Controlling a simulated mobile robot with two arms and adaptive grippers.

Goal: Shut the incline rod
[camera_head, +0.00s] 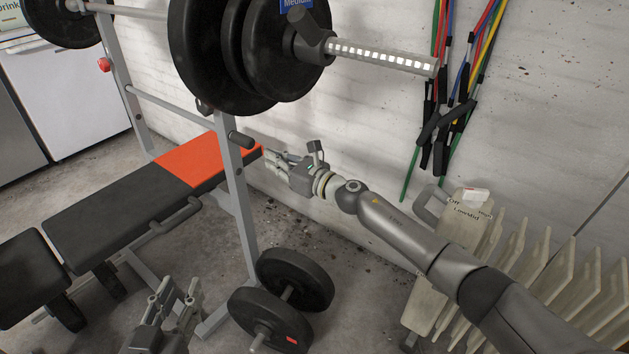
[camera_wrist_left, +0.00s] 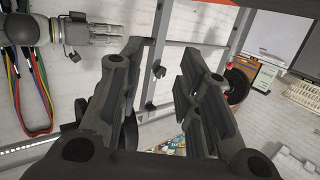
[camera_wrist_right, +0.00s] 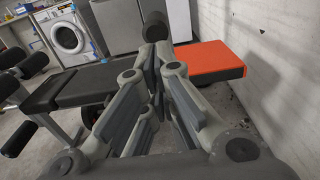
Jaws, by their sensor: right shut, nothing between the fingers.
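The weight bench (camera_head: 110,208) has a black pad with an orange end, beside a grey upright (camera_head: 238,200). A short black-ended rod (camera_head: 241,140) sticks out from the upright; I cannot tell for sure whether it is the incline rod. My right gripper (camera_head: 268,155) is shut and empty, just right of the upright, its fingers pointing left near that rod. In the right wrist view a black cylindrical end (camera_wrist_right: 155,25) shows just beyond the fingertips; contact is unclear. My left gripper (camera_head: 174,292) is open and empty, low in front of the bench; its spread fingers also show in the left wrist view (camera_wrist_left: 155,68).
A loaded barbell (camera_head: 385,57) rests above the bench. Weight plates (camera_head: 295,280) are stored low by the upright. Coloured resistance bands (camera_head: 465,70) hang on the brick wall. A radiator (camera_head: 510,255) stands at the right. Some floor is clear between plates and radiator.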

